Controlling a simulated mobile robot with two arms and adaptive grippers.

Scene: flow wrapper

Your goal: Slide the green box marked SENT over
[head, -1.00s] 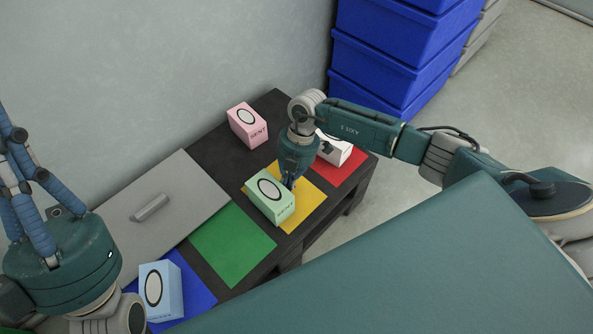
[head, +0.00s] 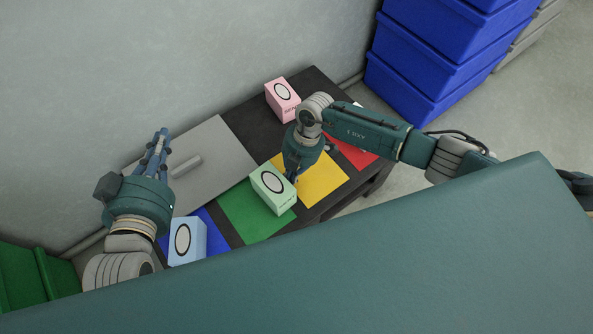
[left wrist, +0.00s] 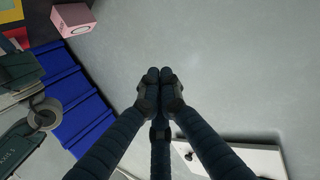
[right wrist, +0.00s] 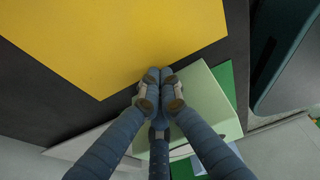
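The green box (head: 271,191) with a white oval stands on the dark table, over the upper part of the green mat (head: 244,221) and next to the yellow mat. Its lettering is too small to read. My right gripper (head: 292,178) is low beside the box's right side, fingers partly hidden in the head view. In the right wrist view its fingertips (right wrist: 160,76) are together, right against or very near the green box (right wrist: 207,108), not around it. My left gripper (head: 163,134) is raised over the grey panel, its fingertips (left wrist: 160,76) together and empty.
A pink box (head: 282,99) stands at the back and a light blue box (head: 187,241) on the blue mat. The yellow mat (head: 322,182) is bare; a red mat (head: 352,149) lies beyond, partly behind my right arm. Blue bins (head: 435,60) are stacked on the right.

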